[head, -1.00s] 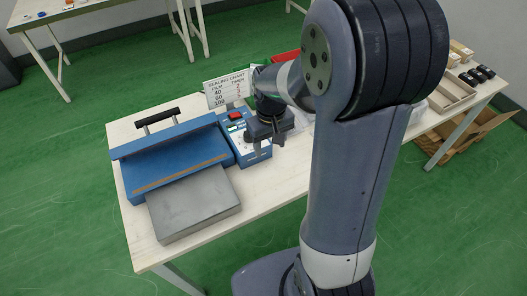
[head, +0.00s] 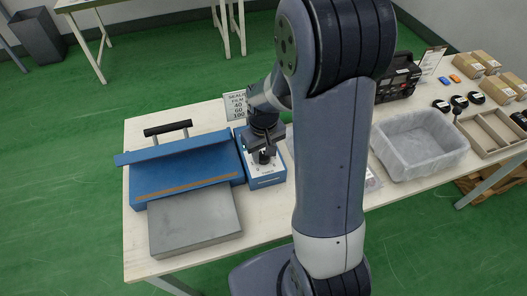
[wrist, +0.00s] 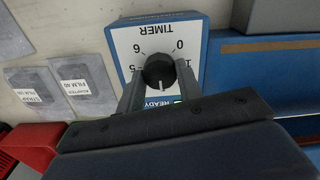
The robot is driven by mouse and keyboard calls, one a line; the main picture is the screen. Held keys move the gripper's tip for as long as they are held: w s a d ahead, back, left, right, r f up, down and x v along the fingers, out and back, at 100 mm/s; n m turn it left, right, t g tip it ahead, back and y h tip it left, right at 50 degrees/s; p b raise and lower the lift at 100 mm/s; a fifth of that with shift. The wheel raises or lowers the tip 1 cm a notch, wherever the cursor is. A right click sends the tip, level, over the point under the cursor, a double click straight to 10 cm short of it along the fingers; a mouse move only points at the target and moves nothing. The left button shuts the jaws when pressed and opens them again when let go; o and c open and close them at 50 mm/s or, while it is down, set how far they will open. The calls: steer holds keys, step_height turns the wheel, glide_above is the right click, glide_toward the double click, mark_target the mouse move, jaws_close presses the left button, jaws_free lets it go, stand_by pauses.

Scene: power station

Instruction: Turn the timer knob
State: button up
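The timer knob (wrist: 159,71) is black and round, with a white pointer line. It sits on the white face of the blue control box (wrist: 202,24), which is marked TIMER with numbers around the dial. In the wrist view my gripper (wrist: 156,72) is open, one finger on each side of the knob, with small gaps showing. In the head view my gripper (head: 262,150) is low over the control box (head: 266,181). The fingers and wrist partly cover the box's top there. I cannot tell the fingertips' exact depth along the knob.
The blue sealer (head: 185,165) with a black handle stands left of the box, behind a grey metal block (head: 193,222). A sealing chart sign (head: 235,104) stands behind. A clear bin (head: 420,145) is to the right. Labelled packets (wrist: 73,86) lie beside the box.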

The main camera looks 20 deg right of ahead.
steer(key=c, duration=0.4)
steer(key=shift+c, duration=0.2)
steer(key=shift+m, duration=0.3)
steer(key=m+b, duration=0.1)
steer(key=m, duration=0.2)
steer(key=shift+m, duration=0.3)
steer(key=m, duration=0.3)
steer(key=shift+m, duration=0.3)
steer(key=m+b, duration=0.1)
steer(key=m, duration=0.4)
steer(key=shift+m, duration=2.4)
